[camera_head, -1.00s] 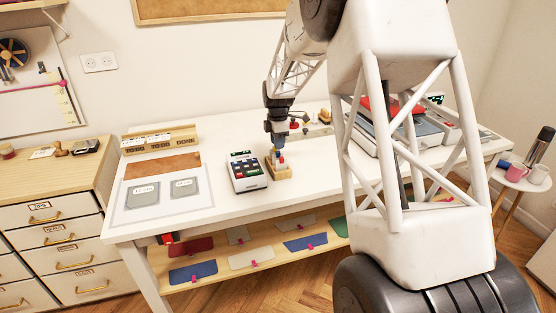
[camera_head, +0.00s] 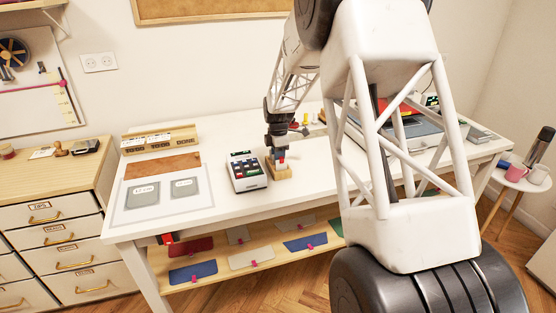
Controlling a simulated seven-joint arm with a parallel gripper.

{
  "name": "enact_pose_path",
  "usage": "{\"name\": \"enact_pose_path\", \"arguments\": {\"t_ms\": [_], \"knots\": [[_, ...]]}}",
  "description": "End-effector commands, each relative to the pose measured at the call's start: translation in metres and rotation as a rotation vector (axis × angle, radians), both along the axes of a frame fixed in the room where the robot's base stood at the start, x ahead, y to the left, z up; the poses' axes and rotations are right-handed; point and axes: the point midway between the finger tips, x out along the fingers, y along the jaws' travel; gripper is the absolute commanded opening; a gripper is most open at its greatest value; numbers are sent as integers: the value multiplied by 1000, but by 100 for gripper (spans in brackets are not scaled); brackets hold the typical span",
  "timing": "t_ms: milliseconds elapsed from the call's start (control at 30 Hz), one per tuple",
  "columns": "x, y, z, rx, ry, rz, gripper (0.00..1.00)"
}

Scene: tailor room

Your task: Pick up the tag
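My gripper (camera_head: 281,158) points down over a small wooden holder (camera_head: 281,174) on the white table. It covers the upper part of the holder, where a small red and white piece shows at the fingertips. I cannot tell whether the fingers are open or shut, or whether they touch that piece. No thing is clearly recognisable as the tag. Two grey cards with writing, a left one (camera_head: 144,193) and a right one (camera_head: 185,187), lie on a pale mat (camera_head: 160,213) at the table's left.
A calculator-like device (camera_head: 247,173) stands just left of the holder. A wooden rack (camera_head: 160,139) is at the back left. Coloured sheets, including a blue one (camera_head: 193,272), lie on the shelf below. My arm hides part of the table's right side.

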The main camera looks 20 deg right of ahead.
Motion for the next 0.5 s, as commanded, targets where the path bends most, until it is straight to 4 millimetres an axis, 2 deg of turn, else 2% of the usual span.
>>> {"name": "enact_pose_path", "arguments": {"t_ms": [200, 500], "knots": [[0, 0, -14, 0, 0, 0, 30], [0, 0, -15, 0, 0, 0, 30]]}}
